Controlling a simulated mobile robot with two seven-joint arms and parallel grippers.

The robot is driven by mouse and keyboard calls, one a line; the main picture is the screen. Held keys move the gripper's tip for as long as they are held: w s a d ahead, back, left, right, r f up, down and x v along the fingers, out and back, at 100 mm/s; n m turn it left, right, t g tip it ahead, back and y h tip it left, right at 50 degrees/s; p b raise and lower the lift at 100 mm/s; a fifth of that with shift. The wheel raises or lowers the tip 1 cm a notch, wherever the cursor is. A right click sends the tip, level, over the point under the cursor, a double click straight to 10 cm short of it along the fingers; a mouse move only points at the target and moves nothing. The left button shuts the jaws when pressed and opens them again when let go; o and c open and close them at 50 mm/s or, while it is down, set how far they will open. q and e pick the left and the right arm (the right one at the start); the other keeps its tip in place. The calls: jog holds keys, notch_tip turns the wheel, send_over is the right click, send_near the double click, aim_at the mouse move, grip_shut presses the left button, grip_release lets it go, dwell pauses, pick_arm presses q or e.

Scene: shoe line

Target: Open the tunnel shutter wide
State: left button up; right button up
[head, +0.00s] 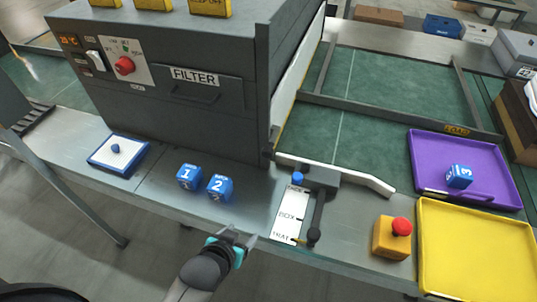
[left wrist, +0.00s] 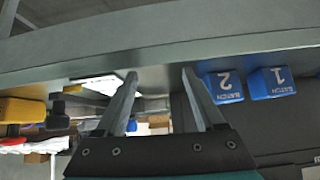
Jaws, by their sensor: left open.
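The tunnel is a dark grey housing (head: 175,85) with a FILTER label. A pale panel (head: 300,75) runs along its right side; I cannot tell for sure whether it is the shutter. A white scale plate (head: 288,215), with BOX readable midway, lies at the table's front edge. A blue knob (head: 298,179) sits at its far end. A dark rod with a black end (head: 314,235) lies along its right side, its end near the lowest mark. My left gripper (head: 238,236) is open and empty, left of the plate at the front edge; its fingers show in the left wrist view (left wrist: 160,73).
Blue batch cubes 1 (head: 189,176) and 2 (head: 220,187) stand left of the plate. A yellow box with a red button (head: 392,238) stands right of it. A pale bent bar (head: 350,176) crosses behind. Purple (head: 500,195) and yellow (head: 475,270) trays lie at right.

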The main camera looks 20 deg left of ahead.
aim_at(266, 155)
pick_arm(q)
jog(key=w+r+t, duration=0.3)
jog(key=w+t, duration=0.1)
jog(key=shift+r, duration=0.35)
notch_tip(266, 155, up, 6)
jog(key=t, duration=0.5)
jog(key=shift+n, duration=0.3)
jog(key=w, duration=0.5)
jog(key=w+b, duration=0.1)
jog(key=w, duration=0.4)
jog(key=w+d+b, duration=0.1)
jog(key=w, duration=0.4)
jog(key=shift+w+d+f, duration=0.1)
jog(key=shift+w, duration=0.3)
grip_shut()
